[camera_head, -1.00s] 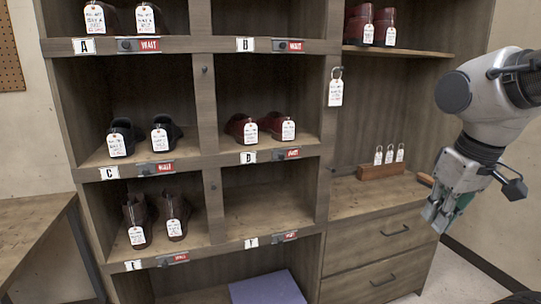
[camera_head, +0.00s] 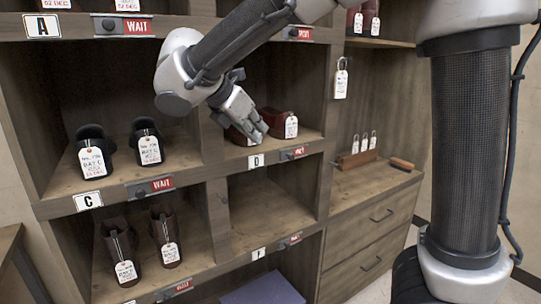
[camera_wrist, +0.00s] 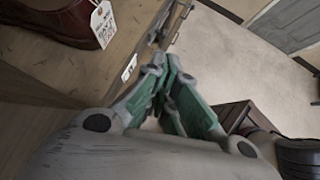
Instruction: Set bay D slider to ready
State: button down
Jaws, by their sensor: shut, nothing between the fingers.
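The bay D slider (camera_head: 293,153) sits on the shelf edge right of the white D label (camera_head: 256,162). Its sign shows red, and the lettering is small but looks like WAIT. My gripper (camera_head: 262,136) is shut and empty, just above the D label and left of the slider in the head view. It hides part of the dark red shoes (camera_head: 291,126) in bay D. In the wrist view my closed fingertips (camera_wrist: 168,62) are near the shelf edge, close to a white label (camera_wrist: 129,67).
Bay C (camera_head: 87,200) to the left holds black shoes, with its slider (camera_head: 150,187) at WAIT. Brown shoes (camera_head: 165,236) stand below. The bay under D is empty. A wooden tag holder (camera_head: 357,161) and a brush (camera_head: 401,164) lie on the right counter.

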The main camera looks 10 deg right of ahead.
jog(key=shift+s+d+n, duration=0.1)
jog(key=shift+d+n, duration=0.05)
jog(key=shift+n, duration=0.25)
send_near(283, 156)
jog(key=d+f, duration=0.5)
jog(key=shift+w+f, duration=0.15)
jog(key=shift+w, duration=0.1)
jog(key=d, duration=0.1)
jog(key=w+d, duration=0.1)
jog(key=d, duration=0.3)
jog(key=shift+w+d, duration=0.1)
jog(key=shift+w, duration=0.25)
